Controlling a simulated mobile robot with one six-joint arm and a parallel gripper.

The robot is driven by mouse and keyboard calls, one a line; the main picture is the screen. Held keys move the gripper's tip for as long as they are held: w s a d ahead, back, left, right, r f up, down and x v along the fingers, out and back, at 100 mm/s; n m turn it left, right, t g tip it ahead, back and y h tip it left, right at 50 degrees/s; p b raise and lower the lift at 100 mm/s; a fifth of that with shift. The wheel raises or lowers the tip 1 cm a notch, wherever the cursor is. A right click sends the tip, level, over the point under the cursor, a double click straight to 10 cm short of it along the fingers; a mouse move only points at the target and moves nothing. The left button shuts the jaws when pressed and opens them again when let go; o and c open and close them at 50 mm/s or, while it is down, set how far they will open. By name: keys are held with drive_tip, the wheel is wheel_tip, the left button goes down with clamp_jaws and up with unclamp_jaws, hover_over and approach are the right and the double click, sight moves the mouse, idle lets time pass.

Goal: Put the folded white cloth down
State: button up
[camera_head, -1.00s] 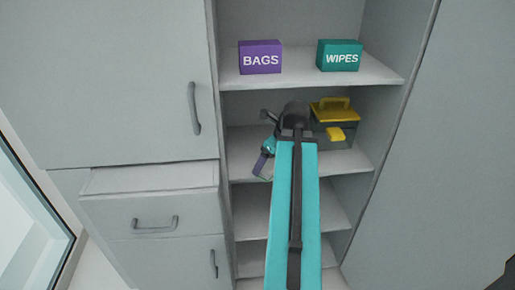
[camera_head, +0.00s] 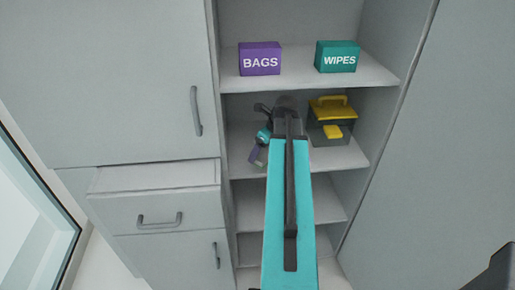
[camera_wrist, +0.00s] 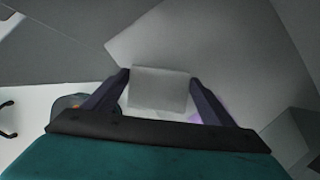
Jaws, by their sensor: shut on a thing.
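The folded white cloth (camera_wrist: 159,88) shows in the wrist view as a pale, flat-fronted block. It sits between the two dark fingers of my gripper (camera_wrist: 159,78), which is shut on it. In the head view my gripper (camera_head: 256,155) is small, left of my teal arm, in front of the shelf with the yellow-lidded box. I cannot make out the cloth there, and whether it touches the shelf cannot be told.
The upper shelf (camera_head: 300,82) bears a purple BAGS box (camera_head: 260,59) and a teal WIPES box (camera_head: 337,57). A dark box with a yellow lid (camera_head: 332,120) stands at the right of the shelf below (camera_head: 345,158). A drawer (camera_head: 160,212) juts out at left.

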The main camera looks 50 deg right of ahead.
drive_tip(key=shift+w+d+f+p, duration=0.1)
drive_tip(key=shift+w+d+p, duration=0.1)
drive_tip(key=shift+w+d, duration=0.45)
drive_tip(key=shift+w+d+f+p, duration=0.1)
drive_tip(key=shift+w+d+p, duration=0.2)
drive_tip(key=shift+w, duration=0.6)
drive_tip(key=shift+w+d+f+p, duration=0.15)
drive_tip(key=shift+w+d, duration=0.3)
drive_tip(key=shift+w, duration=0.35)
drive_tip(key=shift+f+p, duration=0.75)
drive_tip(key=shift+f, duration=0.9)
drive_tip(key=shift+f, duration=0.15)
drive_tip(key=o, duration=0.9)
drive_tip(key=shift+s+r, duration=0.1)
drive_tip(key=shift+r, duration=0.15)
